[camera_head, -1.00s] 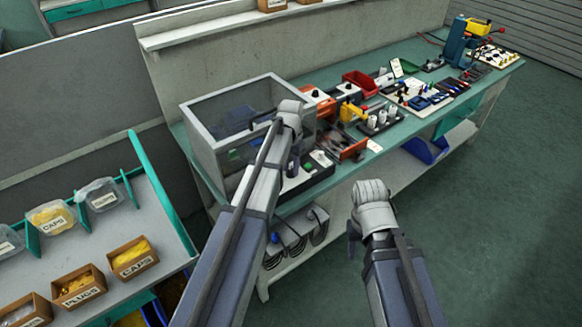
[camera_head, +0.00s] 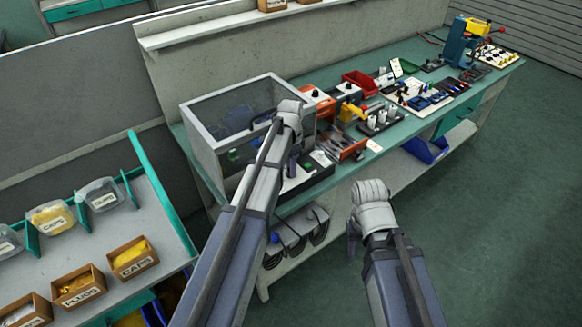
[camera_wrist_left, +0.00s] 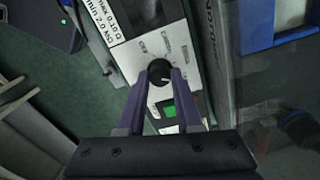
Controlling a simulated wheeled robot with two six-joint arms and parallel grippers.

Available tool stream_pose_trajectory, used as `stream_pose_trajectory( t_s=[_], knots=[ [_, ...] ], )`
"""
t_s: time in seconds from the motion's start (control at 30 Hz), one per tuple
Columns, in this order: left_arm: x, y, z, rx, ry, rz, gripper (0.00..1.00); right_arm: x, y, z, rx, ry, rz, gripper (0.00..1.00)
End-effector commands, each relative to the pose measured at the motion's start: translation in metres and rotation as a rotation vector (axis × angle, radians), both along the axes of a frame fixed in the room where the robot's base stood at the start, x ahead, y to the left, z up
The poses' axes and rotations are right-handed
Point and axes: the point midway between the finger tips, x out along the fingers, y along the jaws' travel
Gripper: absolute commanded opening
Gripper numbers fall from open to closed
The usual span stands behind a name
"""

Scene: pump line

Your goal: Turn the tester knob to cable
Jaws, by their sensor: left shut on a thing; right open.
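The tester (camera_wrist_left: 167,45) shows in the left wrist view as a pale panel with a round black knob (camera_wrist_left: 159,73), small labels around it and a lit green window (camera_wrist_left: 168,108) beside it. My left gripper (camera_wrist_left: 161,79) is shut on the knob, one finger on each side. In the head view my left gripper (camera_head: 291,168) reaches down at the tester, and my arm hides the knob. My right gripper (camera_head: 353,240) is out in front of the bench, apart from everything; its fingers are mostly hidden there.
A clear-sided box (camera_head: 205,140) stands close left of the tester. Tools, a red bin (camera_head: 360,82) and a blue press (camera_head: 456,45) line the green bench (camera_head: 405,125). A rack with boxes of caps (camera_head: 132,257) and plugs is at left. The floor at right is clear.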

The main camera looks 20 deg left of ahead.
Motion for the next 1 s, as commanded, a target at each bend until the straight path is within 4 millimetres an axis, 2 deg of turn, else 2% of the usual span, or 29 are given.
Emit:
stream_pose_trajectory(
  t_s=[0.47, 0.5, 0.73, 1.0],
  knots=[
    [-0.0004, 0.0000, -0.0001, 0.000, 0.001, -0.012, 0.00, 0.0000, 0.0000, -0.0001, 0.000, 0.000, 0.000, 0.50],
    [-0.0004, 0.0000, -0.0001, 0.000, 0.001, -0.012, 0.37, 0.0000, 0.0000, -0.0001, 0.000, 0.000, 0.000, 0.50],
    [-0.0001, 0.0000, 0.0000, 0.000, 0.000, -0.011, 0.63, 0.0000, 0.0000, 0.0000, 0.000, 0.000, 0.000, 0.50],
    [0.0000, 0.0000, 0.0005, 0.000, 0.000, -0.010, 0.64, 0.0000, 0.0000, 0.0005, 0.000, 0.000, 0.000, 0.50]
  ],
)
